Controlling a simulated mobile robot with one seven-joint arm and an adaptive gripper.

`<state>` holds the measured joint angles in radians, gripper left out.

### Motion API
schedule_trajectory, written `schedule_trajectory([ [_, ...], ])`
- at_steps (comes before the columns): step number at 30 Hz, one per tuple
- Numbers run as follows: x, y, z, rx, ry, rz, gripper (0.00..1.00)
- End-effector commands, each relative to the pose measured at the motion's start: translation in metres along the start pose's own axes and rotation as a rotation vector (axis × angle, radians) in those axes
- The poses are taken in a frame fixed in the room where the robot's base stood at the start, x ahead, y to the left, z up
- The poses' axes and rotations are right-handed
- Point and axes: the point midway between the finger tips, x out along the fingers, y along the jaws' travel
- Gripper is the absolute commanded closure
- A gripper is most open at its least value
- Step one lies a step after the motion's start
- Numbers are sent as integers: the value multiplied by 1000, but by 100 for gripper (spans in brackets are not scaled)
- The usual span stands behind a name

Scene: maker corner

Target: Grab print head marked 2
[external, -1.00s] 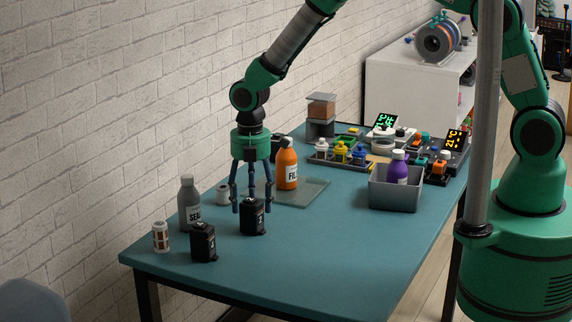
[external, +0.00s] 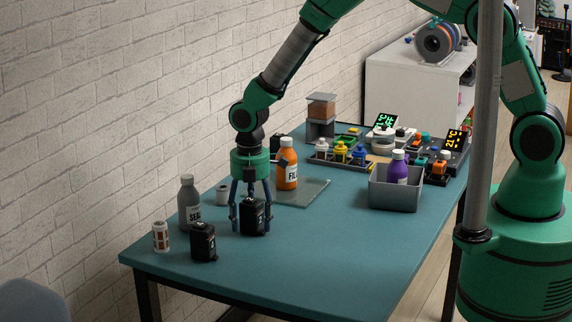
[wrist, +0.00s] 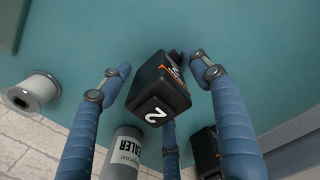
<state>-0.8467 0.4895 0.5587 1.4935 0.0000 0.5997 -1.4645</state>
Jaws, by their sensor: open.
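The black print head marked 2 (wrist: 158,88) stands on the teal table between my gripper's fingers in the wrist view, with a white "2" on its top. It also shows in the external view (external: 255,216). My gripper (external: 250,226) is open and lowered around it, with fingertips near the table. In the wrist view the blue fingers (wrist: 158,76) stand on either side of it, with a gap at the left; the right fingertip is close to it. A third finger is partly hidden behind it. A second black print head (external: 203,242) stands nearer the table's front left; its mark is unreadable.
A grey sealer bottle (external: 189,205), a white spool (external: 222,194) and a small jar (external: 160,237) stand to the left. An orange bottle (external: 287,170) is behind my gripper. A grey bin (external: 396,196) holds a purple bottle (external: 398,168). The front right of the table is clear.

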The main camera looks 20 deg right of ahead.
Motion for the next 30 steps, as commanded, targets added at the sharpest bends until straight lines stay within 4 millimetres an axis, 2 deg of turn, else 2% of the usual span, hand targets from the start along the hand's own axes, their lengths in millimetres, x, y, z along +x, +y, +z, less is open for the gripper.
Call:
schedule_trajectory([
  [6, 0, 0, 0, 0, 0, 0, 38],
  [8, 0, 0, 0, 0, 0, 0, 47],
  [14, 0, 0, 0, 0, 0, 0, 87],
  [15, 0, 0, 0, 0, 0, 0, 91],
  [23, -1, 0, 0, 0, 0, 0, 91],
  [30, -15, 0, 0, 0, 0, 1, 91],
])
